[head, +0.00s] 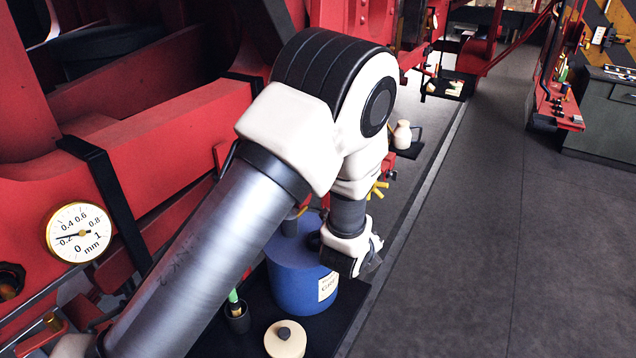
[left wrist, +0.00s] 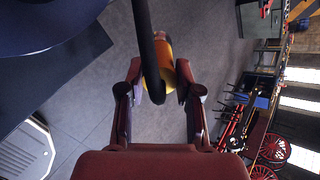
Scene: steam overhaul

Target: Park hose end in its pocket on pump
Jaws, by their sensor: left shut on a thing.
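My left gripper (head: 366,262) is beside the upper right side of a blue drum (head: 298,283) with a white label, probably the pump. In the left wrist view my left gripper (left wrist: 159,88) is shut on a yellow-orange hose end (left wrist: 165,62). A black hose (left wrist: 143,35) runs from it up past the camera. A dark blue rounded surface (left wrist: 38,22) fills the upper left of that view. The pocket cannot be made out; my arm hides part of the drum's top. My right gripper is in neither view.
The drum stands on a black mat (head: 335,330) with a cream lidded pot (head: 285,338) and a dark cup (head: 237,318) holding a green-handled item. Red frame (head: 150,150) with a dial gauge (head: 79,232) borders the left. Grey floor (head: 490,220) at right is clear.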

